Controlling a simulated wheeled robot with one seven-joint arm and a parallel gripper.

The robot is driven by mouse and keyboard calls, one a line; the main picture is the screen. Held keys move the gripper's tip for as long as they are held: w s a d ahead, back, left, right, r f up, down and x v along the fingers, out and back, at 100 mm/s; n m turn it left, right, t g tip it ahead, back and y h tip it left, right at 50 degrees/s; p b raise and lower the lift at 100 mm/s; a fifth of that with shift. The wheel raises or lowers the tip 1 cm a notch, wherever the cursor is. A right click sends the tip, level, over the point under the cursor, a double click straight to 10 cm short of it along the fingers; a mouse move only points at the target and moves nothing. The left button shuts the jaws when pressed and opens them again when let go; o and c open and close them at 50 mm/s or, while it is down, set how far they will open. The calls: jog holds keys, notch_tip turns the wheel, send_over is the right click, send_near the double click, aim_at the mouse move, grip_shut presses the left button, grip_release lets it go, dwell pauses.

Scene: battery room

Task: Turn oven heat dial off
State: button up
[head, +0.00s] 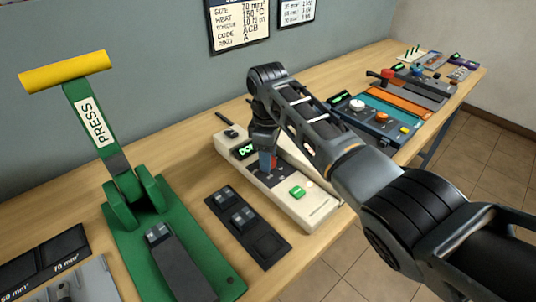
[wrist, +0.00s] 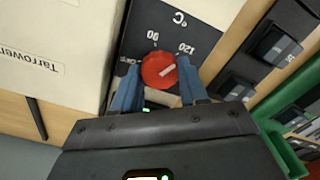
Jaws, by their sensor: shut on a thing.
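The oven (head: 311,208) is a cream unit on the bench with a dark panel. Its red heat dial (wrist: 158,70) has a pale pointer mark aimed up and right, towards the 120 label; a 90 label is at upper left. My gripper (wrist: 157,68) has its blue fingers on either side of the dial, shut on it. In the head view my gripper (head: 267,160) reaches down onto the panel and mostly hides the dial.
A green press (head: 118,225) with a yellow handle stands at left. A dark tray (head: 268,248) with small parts lies between press and oven. A teal unit (head: 375,123) and other devices stand further right. A wall chart (head: 238,22) hangs behind.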

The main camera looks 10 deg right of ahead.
jog(key=n, duration=0.7)
jog(key=n+b, duration=0.1)
jog(key=n, duration=0.5)
jog(key=shift+n, duration=0.4)
jog(key=n+b, duration=0.1)
jog(key=n, duration=0.5)
jog(key=n+b, duration=0.2)
jog(key=n, duration=0.4)
jog(key=shift+n, duration=0.3)
jog(key=o, duration=1.1)
jog(key=shift+c, duration=0.2)
jog(key=shift+r, duration=0.1)
